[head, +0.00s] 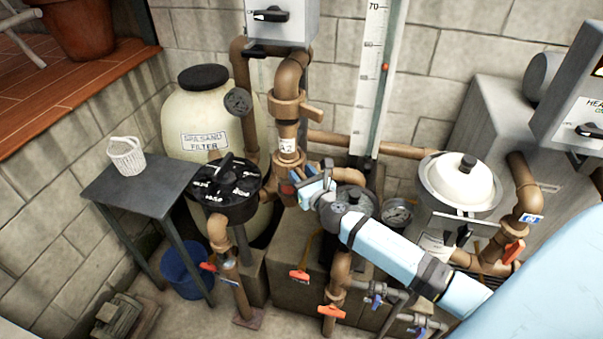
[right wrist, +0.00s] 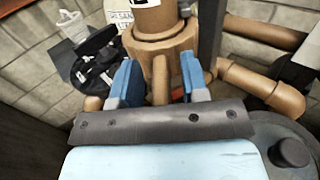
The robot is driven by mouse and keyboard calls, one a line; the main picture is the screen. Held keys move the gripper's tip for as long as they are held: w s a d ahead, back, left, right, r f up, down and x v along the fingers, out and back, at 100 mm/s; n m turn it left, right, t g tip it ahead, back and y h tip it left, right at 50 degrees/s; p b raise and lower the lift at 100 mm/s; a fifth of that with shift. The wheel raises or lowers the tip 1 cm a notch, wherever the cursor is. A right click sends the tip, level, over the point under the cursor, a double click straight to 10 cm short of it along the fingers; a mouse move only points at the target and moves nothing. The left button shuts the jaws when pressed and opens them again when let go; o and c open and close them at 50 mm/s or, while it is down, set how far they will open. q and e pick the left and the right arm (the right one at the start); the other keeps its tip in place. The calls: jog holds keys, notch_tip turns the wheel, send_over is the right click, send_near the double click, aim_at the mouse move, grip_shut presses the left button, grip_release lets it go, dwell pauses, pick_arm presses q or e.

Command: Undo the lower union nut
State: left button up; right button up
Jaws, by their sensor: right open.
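The lower union nut (head: 288,162) is a brown collar on the vertical pipe, just below a white label. In the right wrist view the nut (right wrist: 168,42) is ahead of my right gripper (right wrist: 160,82). A brown lug (right wrist: 161,88) points from the nut toward me, between the two blue fingers. The fingers are apart, with a gap visible on both sides of the lug. In the head view my right gripper (head: 308,188) reaches in from the lower right and hides part of the pipework below the nut. My left gripper is not in view.
The upper union nut (head: 287,106) with its side lug is higher on the same pipe. A black valve head (head: 226,190) stands left, before the sand filter (head: 204,112). A pump lid (head: 460,180) and gauge (head: 397,212) are right. A grey table (head: 140,187) holds a white basket (head: 127,155).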

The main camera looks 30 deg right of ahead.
jog(key=shift+w, duration=0.2)
jog(key=shift+c, duration=0.4)
grip_shut()
